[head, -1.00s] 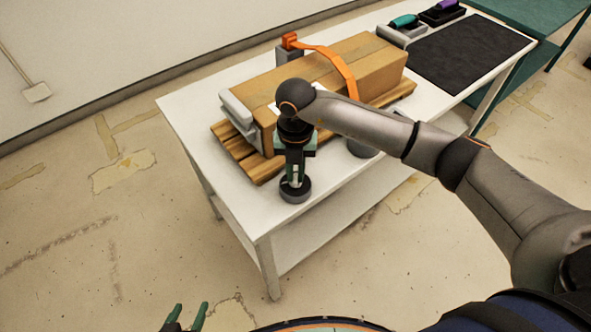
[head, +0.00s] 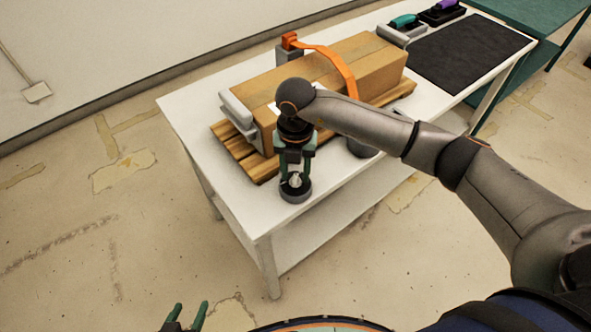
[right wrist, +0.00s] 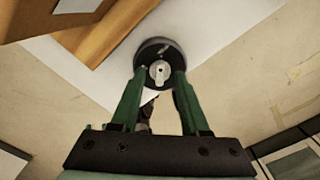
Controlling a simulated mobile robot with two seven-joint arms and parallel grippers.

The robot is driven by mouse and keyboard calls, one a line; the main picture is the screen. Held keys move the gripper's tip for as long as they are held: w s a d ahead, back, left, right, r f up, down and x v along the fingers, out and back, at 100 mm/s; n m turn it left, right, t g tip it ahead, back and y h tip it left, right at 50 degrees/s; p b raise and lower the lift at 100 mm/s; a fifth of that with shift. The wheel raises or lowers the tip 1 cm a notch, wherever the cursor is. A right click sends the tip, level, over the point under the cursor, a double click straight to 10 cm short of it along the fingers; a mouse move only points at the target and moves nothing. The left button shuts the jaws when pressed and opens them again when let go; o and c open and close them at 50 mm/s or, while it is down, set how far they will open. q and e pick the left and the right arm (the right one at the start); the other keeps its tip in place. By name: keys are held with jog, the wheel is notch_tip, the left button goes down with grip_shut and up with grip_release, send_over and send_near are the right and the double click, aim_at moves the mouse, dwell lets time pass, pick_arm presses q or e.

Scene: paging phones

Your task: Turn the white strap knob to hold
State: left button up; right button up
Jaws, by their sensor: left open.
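The white knob (head: 295,181) sits on a round dark base (head: 296,195) near the table's front left corner. In the right wrist view the pale knob (right wrist: 159,72) is a narrow bar on the dark disc, pointing roughly up and down the picture. My right gripper (head: 295,178) is above it, pointing down. Its fingers are apart, one on each side of the knob, with gaps visible in the right wrist view (right wrist: 162,72). No hold marking is readable. My left gripper (head: 187,314) is open and empty at the bottom edge, away from the table.
A cardboard box (head: 380,70) with an orange strap (head: 341,68) lies on a wooden pallet (head: 236,152) behind the knob. A dark cylinder (head: 361,149) is partly hidden by my right arm. A black mat (head: 470,50) and teal- and purple-handled tools stand farther right.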

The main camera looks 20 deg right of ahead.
aim_at(295, 178)
notch_tip(295, 178, up, 12)
jog(key=shift+r+b, duration=0.25)
jog(key=shift+b, duration=0.15)
dwell(0.6)
